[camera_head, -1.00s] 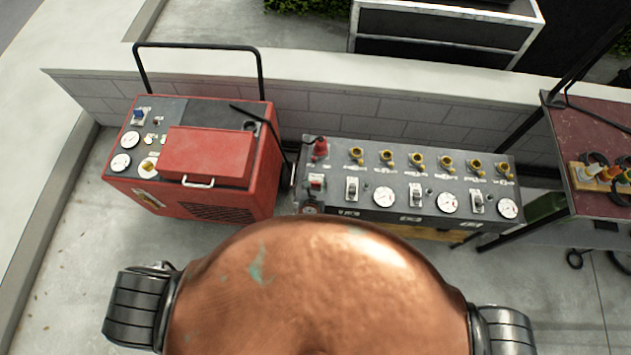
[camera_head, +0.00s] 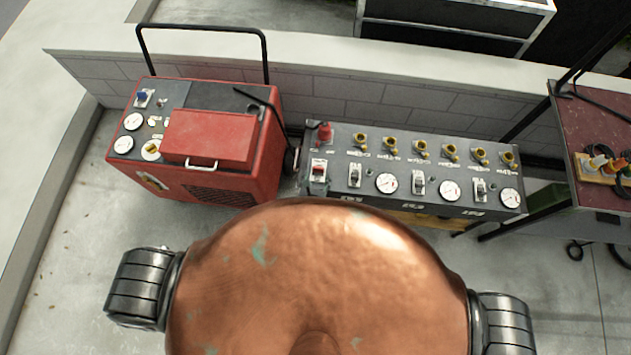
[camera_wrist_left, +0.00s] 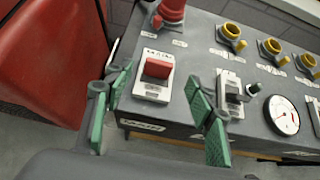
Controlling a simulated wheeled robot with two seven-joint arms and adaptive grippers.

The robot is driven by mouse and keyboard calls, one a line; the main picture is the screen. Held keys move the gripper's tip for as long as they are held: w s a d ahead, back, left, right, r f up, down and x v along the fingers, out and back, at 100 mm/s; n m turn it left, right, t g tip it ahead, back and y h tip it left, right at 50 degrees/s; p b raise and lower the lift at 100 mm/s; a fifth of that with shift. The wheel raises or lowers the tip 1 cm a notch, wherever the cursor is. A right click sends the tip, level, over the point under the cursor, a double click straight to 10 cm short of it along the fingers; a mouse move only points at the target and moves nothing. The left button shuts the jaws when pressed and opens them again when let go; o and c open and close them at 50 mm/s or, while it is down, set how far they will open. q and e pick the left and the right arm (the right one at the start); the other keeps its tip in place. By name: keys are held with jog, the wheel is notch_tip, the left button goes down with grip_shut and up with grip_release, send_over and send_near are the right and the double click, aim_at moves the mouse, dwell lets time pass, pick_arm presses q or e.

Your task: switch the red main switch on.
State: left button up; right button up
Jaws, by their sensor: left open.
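The red main switch (camera_head: 318,167) is a red rocker on a white plate at the left end of the grey control panel (camera_head: 338,205). It shows closer in the left wrist view (camera_wrist_left: 157,69), below a red socket (camera_wrist_left: 172,10). I cannot tell its on or off position. My left gripper (camera_wrist_left: 157,88) is open and empty. Its green-padded fingers stand on either side of the switch plate in that view, apart from the rocker. In the head view only a small part of the gripper shows just below the switch. My right gripper is not in view.
A black toggle switch (camera_wrist_left: 236,90) and a white dial (camera_wrist_left: 282,116) are right of the red switch. Several yellow sockets (camera_head: 391,146) line the panel's back. A red machine (camera_head: 230,183) stands close on the left. A dark red table (camera_head: 595,120) is at right.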

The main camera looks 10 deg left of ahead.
pick_arm(q)
jog(key=shift+v, duration=1.55)
jog(key=shift+c, duration=0.2)
